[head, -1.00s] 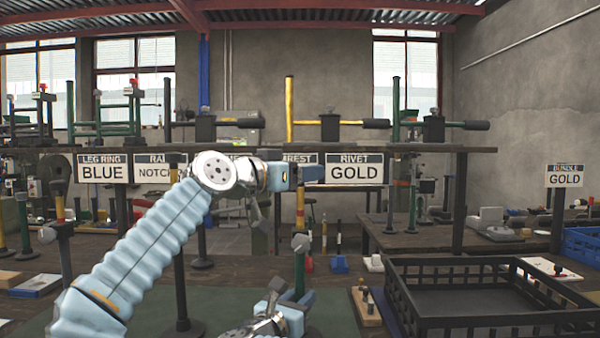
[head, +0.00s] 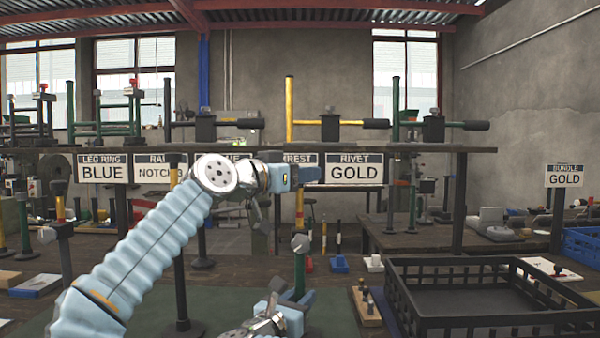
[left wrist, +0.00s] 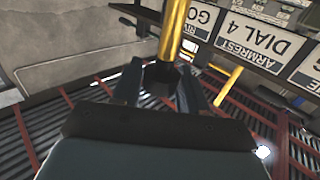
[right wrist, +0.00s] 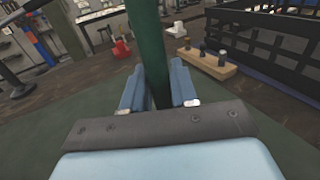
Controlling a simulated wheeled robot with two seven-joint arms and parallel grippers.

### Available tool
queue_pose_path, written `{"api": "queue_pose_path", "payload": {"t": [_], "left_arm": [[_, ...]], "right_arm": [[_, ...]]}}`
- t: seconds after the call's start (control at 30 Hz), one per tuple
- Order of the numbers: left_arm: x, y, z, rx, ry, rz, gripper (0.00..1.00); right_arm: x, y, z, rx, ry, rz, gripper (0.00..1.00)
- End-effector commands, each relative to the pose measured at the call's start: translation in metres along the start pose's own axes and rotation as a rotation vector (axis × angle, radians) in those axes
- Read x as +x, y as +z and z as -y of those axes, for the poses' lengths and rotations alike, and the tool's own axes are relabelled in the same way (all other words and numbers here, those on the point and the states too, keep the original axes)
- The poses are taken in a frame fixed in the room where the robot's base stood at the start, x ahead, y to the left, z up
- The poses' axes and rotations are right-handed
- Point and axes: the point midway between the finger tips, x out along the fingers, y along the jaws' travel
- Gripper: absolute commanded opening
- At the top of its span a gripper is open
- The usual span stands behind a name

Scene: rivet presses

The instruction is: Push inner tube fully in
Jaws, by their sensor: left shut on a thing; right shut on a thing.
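The yellow inner tube (head: 299,209) stands upright above the green outer tube (head: 300,270), with a grey knob (head: 300,243) at the joint. My left gripper (head: 304,174) is shut on the upper part of the inner tube. In the left wrist view the yellow tube (left wrist: 175,35) runs between the fingers. My right gripper (head: 297,301) is low and shut on the outer tube. In the right wrist view the green tube (right wrist: 147,50) passes between its fingers. How deep the inner tube sits inside is hidden.
A black crate (head: 490,322) stands at the right, beside a wooden block with dark pegs (head: 366,304). A shelf (head: 460,150) with signs and presses runs behind. The green mat (head: 335,318) below has some clear room.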

Motion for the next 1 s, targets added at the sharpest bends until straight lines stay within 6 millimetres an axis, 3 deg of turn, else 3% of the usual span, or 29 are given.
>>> {"api": "queue_pose_path", "payload": {"t": [0.4,0.73,0.77,0.9,1.0], "left_arm": [[0.001,0.057,0.001,-0.001,-0.001,0.009,0.0],[0.002,0.062,0.001,0.0,0.001,0.014,0.0],[0.002,0.063,0.001,0.0,0.001,0.014,0.46],[0.001,0.061,0.001,0.0,0.0,0.011,0.64],[0.001,0.06,0.0,0.0,0.0,0.009,0.64]], "right_arm": [[-0.001,0.001,0.0,0.002,0.0,0.001,0.0],[-0.001,0.001,0.0,0.003,0.0,0.001,0.0],[-0.001,0.001,0.0,0.003,0.0,0.002,0.0],[0.0,0.001,0.0,0.003,-0.001,0.002,0.0],[0.0,0.001,0.0,0.002,0.0,0.001,0.0]]}}
